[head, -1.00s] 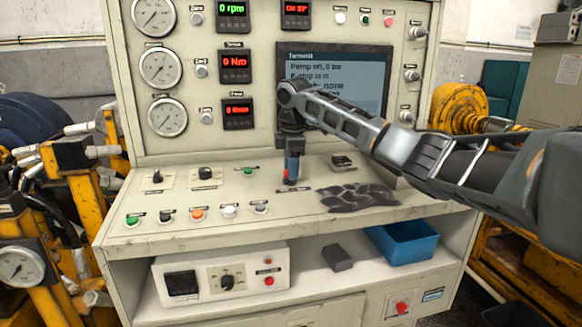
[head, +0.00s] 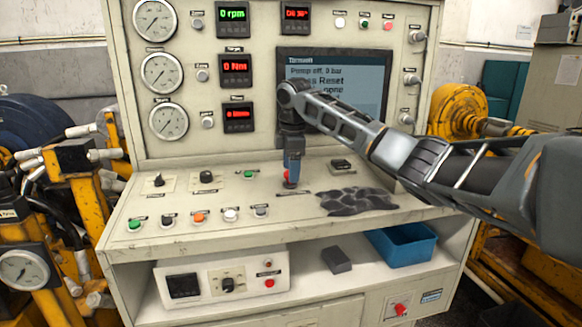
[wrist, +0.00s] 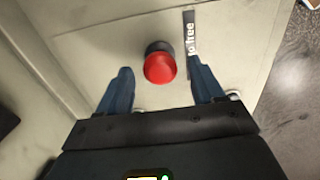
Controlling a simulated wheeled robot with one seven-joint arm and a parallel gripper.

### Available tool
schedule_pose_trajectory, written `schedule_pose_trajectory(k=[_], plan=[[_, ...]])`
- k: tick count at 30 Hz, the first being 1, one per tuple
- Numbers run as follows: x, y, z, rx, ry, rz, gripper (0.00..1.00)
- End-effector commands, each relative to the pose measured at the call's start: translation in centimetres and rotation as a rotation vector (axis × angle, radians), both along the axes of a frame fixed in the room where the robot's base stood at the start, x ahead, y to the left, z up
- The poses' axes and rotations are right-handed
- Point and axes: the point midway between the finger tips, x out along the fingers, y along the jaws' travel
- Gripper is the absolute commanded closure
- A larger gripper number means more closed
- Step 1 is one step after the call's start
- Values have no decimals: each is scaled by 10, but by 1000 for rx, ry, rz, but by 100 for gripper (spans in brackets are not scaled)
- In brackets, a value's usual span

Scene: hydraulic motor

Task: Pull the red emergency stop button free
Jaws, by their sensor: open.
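The red emergency stop button (head: 290,182) sits on the sloped console, a round red cap on a dark collar. It shows whole in the wrist view (wrist: 159,68), still on the panel, beside a label ending in "free". My gripper (head: 292,170) points down right over it. In the wrist view my gripper (wrist: 161,72) is open, with one blue finger on each side of the red cap and a visible gap to each. The terminal screen (head: 335,90) reads "Pump off, 0 bar" and a partly hidden line ending "ss Reset".
A dark crumpled cloth (head: 358,201) and a small black object (head: 342,165) lie right of the button. Coloured push buttons (head: 198,218) and knobs are on the left. A blue bin (head: 405,243) stands on the lower shelf.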

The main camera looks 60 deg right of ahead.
Motion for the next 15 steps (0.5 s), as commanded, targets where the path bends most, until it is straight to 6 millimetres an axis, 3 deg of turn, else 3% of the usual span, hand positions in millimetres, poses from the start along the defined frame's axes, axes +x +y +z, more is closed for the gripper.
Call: schedule_pose_trajectory(k=[5,15], plan=[[0,1,5,-1,-1,0,33],[-5,7,56,-1,-2,1,33]])
